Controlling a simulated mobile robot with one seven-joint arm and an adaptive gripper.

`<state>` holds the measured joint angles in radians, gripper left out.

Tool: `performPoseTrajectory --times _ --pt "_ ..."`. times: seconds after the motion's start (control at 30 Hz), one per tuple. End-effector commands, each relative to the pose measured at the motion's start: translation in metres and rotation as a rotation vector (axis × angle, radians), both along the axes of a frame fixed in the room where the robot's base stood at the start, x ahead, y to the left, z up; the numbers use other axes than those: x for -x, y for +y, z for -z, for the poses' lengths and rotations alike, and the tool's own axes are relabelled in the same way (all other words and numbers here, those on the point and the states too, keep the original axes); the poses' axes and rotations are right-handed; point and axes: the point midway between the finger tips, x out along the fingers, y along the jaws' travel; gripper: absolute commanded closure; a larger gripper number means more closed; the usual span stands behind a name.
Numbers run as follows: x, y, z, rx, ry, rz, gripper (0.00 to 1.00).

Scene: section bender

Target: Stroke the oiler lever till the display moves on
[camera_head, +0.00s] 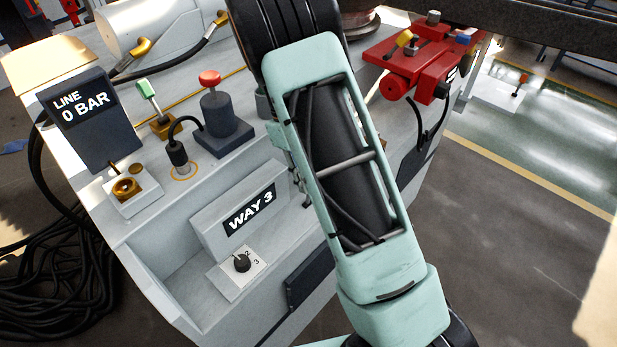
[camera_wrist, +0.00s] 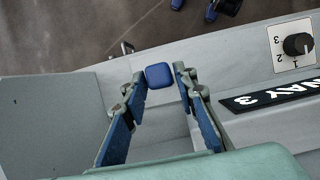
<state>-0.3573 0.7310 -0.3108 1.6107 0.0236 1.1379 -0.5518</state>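The panel display (camera_head: 249,210) reads WAY 3; it also shows upside down in the wrist view (camera_wrist: 272,97). A separate dark display box (camera_head: 86,112) reads LINE 0 BAR. My gripper (camera_wrist: 160,77) is open in the wrist view, its two blue-padded fingers apart. A blue rounded block (camera_wrist: 160,76) sits between the fingertips, with a narrow gap seeming to show on each side. It may be the lever's grip; the rest of any lever is hidden. In the head view my arm hides the gripper and the block.
A rotary selector (camera_head: 242,263) marked with numbers sits below the WAY 3 display, and also shows in the wrist view (camera_wrist: 297,44). A red-capped button (camera_head: 210,78), a green-topped switch (camera_head: 147,90) and a brass fitting (camera_head: 126,187) stand on the grey machine top. A red fixture (camera_head: 410,62) is at upper right.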

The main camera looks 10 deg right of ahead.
Motion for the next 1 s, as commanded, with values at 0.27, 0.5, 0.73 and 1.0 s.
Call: performPoseTrajectory --times 0.27,0.5,0.73,1.0 --pt "0.001 0.000 0.001 0.001 0.003 0.000 0.62" --pt "-0.004 0.003 -0.013 -0.001 0.001 0.000 0.62" --pt "-0.018 0.013 -0.058 0.000 -0.002 0.001 0.62" --pt "-0.031 0.022 -0.101 0.000 0.000 -0.001 0.62"
